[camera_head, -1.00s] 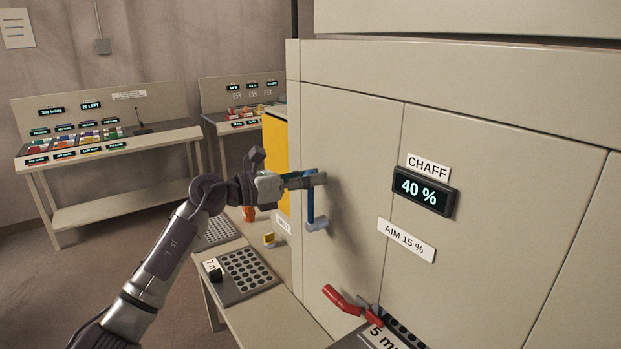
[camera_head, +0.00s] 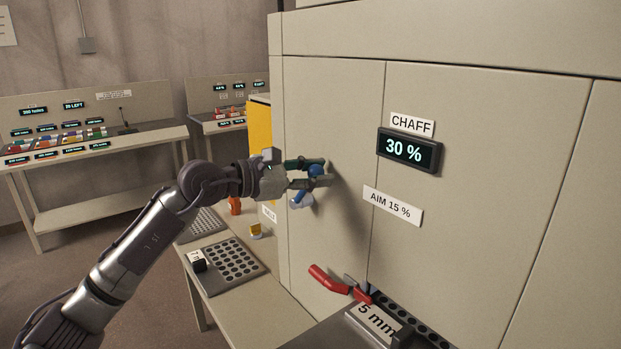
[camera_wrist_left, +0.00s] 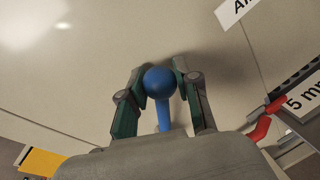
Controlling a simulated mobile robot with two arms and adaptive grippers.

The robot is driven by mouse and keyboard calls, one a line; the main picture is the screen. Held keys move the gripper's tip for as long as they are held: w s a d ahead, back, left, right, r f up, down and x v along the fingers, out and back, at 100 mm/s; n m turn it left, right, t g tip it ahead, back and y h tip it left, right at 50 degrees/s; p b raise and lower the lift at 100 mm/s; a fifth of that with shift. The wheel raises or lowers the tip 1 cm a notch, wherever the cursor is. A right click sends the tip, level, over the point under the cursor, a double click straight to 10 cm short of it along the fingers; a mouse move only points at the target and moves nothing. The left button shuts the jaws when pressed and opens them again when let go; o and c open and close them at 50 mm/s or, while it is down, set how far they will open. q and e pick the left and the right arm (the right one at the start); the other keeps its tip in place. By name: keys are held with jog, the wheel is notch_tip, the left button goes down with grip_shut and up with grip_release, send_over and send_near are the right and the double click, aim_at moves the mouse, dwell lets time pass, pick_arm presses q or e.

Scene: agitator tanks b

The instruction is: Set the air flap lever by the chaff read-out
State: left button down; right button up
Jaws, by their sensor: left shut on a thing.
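The blue air flap lever (camera_head: 315,171) sticks out from the beige machine panel, tilted, with its grey pivot (camera_head: 301,200) below the knob. My left gripper (camera_head: 322,174) is shut around the blue knob. In the left wrist view the round blue knob (camera_wrist_left: 160,82) sits between the two green-padded fingers, with the blue stem below it. The chaff read-out (camera_head: 409,150) on the panel to the right shows 30 %. A label below it reads AIM 15 % (camera_head: 393,206). My right gripper is not in view.
A low bench with a perforated tray (camera_head: 233,266) stands under my left arm. A console bench (camera_head: 90,139) stands at the back left.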

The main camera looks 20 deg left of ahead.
pick_arm(q)
jog(key=shift+s+d+f+m+y+b, duration=0.2)
jog(key=shift+s+d+f+m+b, duration=0.15)
jog(key=shift+f+m+b, duration=0.25)
jog(key=shift+s+d+f+m+y+b, duration=0.25)
jog(key=shift+d+f+m+b, duration=0.2)
jog(key=shift+b, duration=0.25)
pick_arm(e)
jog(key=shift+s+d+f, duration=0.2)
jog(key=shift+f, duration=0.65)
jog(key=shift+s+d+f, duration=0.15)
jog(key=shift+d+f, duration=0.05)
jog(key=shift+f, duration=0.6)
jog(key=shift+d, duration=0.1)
pick_arm(q)
jog(key=c, duration=0.8)
grip_release()
jog(key=shift+r, duration=0.1)
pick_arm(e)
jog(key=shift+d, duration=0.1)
pick_arm(q)
jog(key=v, duration=1.2)
jog(key=shift+h, duration=0.25)
